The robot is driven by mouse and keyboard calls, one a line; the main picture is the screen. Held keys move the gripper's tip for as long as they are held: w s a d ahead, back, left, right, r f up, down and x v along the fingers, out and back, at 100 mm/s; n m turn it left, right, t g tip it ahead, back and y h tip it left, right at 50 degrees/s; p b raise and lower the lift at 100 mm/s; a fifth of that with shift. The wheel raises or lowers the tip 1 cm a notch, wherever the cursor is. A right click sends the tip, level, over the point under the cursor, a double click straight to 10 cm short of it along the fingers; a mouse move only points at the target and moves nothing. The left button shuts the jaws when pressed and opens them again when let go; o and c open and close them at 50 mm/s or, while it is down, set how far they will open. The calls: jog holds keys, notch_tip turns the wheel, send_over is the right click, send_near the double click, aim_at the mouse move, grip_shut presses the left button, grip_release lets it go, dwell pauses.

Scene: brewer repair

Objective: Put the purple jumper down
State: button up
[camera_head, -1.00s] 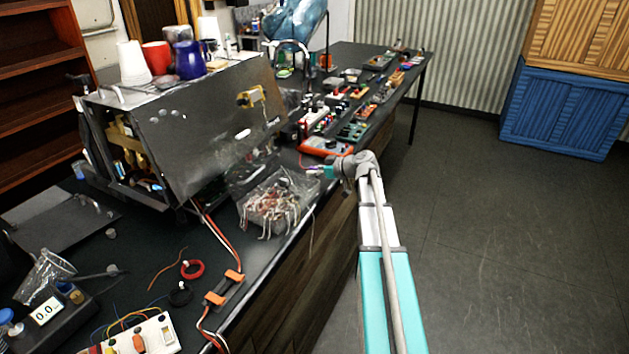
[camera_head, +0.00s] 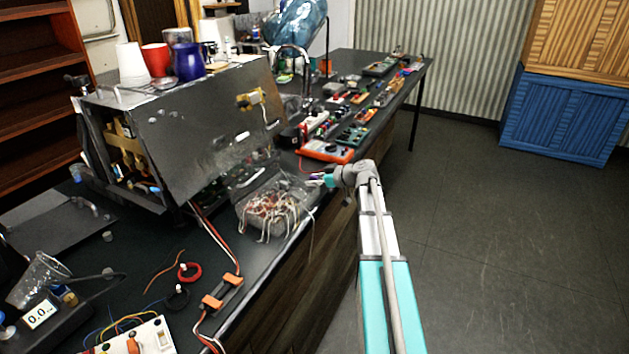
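My gripper (camera_head: 326,180) is at the front edge of the dark workbench (camera_head: 122,240), just right of a clear box of tangled wires (camera_head: 272,210). It is small in view, and its teal fingertips point left. A tiny purple piece, seemingly the purple jumper (camera_head: 314,178), shows at the fingertips and looks held between them. Its ends are too small to make out. I cannot tell whether it touches the bench or the box.
An opened metal brewer (camera_head: 200,130) with cups on top stands behind the box. An orange-rimmed multimeter (camera_head: 326,151) lies just beyond my gripper, with several small electronic parts further back. Wires and a scale (camera_head: 40,316) lie at front left. The floor at right is clear.

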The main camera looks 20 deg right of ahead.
jog(key=shift+r, duration=0.15)
dwell(0.3)
jog(key=shift+s+d+r, duration=0.1)
jog(key=shift+s, duration=0.05)
jog(key=p+v, duration=0.5)
jog(key=v, duration=0.6)
jog(key=shift+s+d, duration=0.2)
jog(key=shift+d, duration=0.05)
